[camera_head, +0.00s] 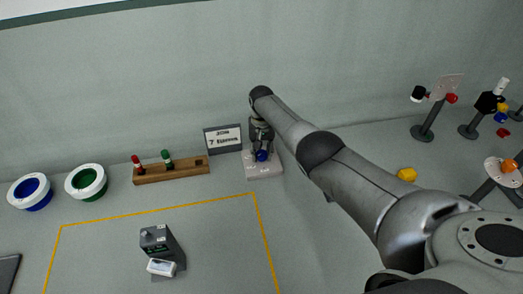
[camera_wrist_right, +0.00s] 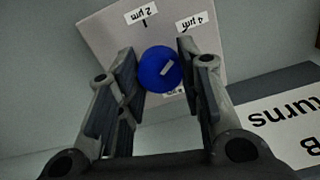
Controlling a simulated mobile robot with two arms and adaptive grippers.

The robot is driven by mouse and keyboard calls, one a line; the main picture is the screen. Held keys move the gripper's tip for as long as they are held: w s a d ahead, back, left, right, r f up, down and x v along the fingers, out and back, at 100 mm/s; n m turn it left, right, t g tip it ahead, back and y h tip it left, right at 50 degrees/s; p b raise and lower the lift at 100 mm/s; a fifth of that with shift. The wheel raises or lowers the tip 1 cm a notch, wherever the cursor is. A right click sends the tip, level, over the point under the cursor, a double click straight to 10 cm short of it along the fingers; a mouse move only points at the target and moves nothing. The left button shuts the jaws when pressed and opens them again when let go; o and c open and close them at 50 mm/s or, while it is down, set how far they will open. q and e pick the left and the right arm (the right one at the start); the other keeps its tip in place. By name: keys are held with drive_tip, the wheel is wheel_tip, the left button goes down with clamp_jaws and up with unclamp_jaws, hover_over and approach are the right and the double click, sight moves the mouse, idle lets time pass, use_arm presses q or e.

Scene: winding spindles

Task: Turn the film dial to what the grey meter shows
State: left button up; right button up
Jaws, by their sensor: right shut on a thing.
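The film dial is a blue knob (camera_head: 262,156) on a pale plate (camera_head: 263,172) by the wall. In the right wrist view the blue knob (camera_wrist_right: 158,72) sits between the fingers of my right gripper (camera_wrist_right: 160,75), shut on it. A short white mark on the knob slants between upper right and lower left. The plate carries labels "2 µm" (camera_wrist_right: 141,14) and "4 µm" (camera_wrist_right: 193,22); a third label is partly hidden. The grey meter (camera_head: 157,240) stands inside the yellow outline; its display is too small to read. My left gripper is not in view.
A sign (camera_head: 223,139) stands left of the dial. A wooden rack (camera_head: 171,174) holds a red and a green peg. Blue (camera_head: 30,192) and green (camera_head: 87,182) spools lie at left. A white item (camera_head: 161,267) lies by the meter. Stands (camera_head: 424,131) are at right.

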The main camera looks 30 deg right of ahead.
sight(261, 153)
drive_tip(key=shift+m, duration=0.6)
drive_tip(key=o, duration=1.1)
drive_tip(key=shift+c, duration=0.2)
drive_tip(key=shift+r, duration=0.1)
wheel_tip(261, 153, up, 12)
idle(0.3)
